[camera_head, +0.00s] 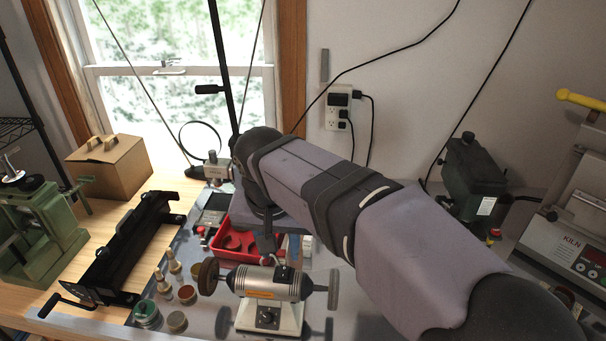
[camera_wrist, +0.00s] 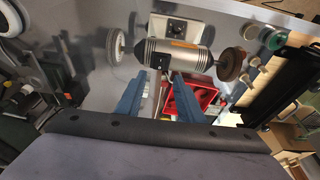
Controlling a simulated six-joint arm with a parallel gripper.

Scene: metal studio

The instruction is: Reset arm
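My arm reaches from the lower right to the middle of the camera_head view and bends down over the bench. My gripper (camera_wrist: 159,80) shows two blue fingers standing apart in the wrist view, with nothing held between them. In the camera_head view the gripper is small and partly hidden behind the polishing motor and below my arm. The silver polishing motor (camera_head: 267,285) stands on the bench close by, with a brown wheel on its left end. It also shows beyond the fingertips in the wrist view (camera_wrist: 180,55). I cannot tell whether the fingers touch it.
A red tray (camera_head: 222,253) lies behind the motor. A kiln (camera_head: 575,235) and a dark green machine (camera_head: 474,180) stand right. Small jars (camera_head: 146,312) sit near the front edge.

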